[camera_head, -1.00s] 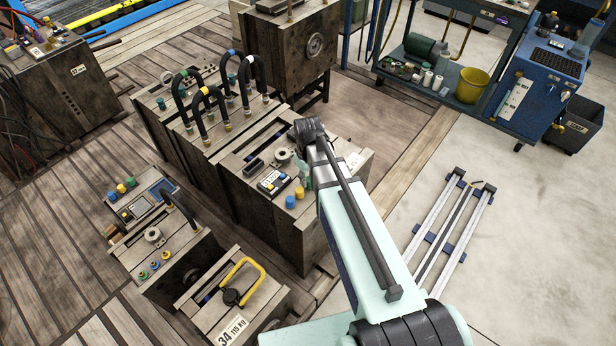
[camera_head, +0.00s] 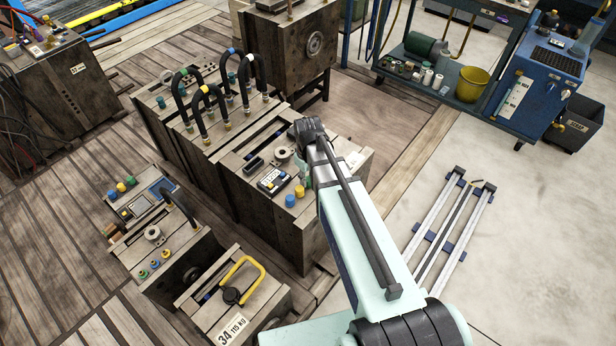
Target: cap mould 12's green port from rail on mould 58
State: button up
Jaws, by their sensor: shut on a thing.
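My arm reaches up from the lower right, its far joint over the right-hand mould (camera_head: 262,225) of the middle row. My gripper is hidden behind the arm, so its fingers and anything in them do not show. That mould's top carries a blue cap (camera_head: 290,201) and a yellow cap (camera_head: 299,192) beside a small panel (camera_head: 272,181). A lower mould (camera_head: 190,245) at left carries green (camera_head: 112,195), blue (camera_head: 121,188) and yellow (camera_head: 131,181) caps, and small ports with coloured rings (camera_head: 155,264). I cannot read the numbers 12 or 58.
A mould marked 34 (camera_head: 262,300) with a yellow handle (camera_head: 240,272) stands in front. Arched black hoses (camera_head: 205,100) rise from the moulds behind. A blue trolley (camera_head: 440,90) with a yellow bucket (camera_head: 472,85) and rails (camera_head: 450,225) lie right. Concrete floor at right is mostly clear.

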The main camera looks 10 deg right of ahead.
jog(key=shift+f, duration=0.1)
jog(key=o, duration=0.8)
jog(key=shift+o, duration=0.2)
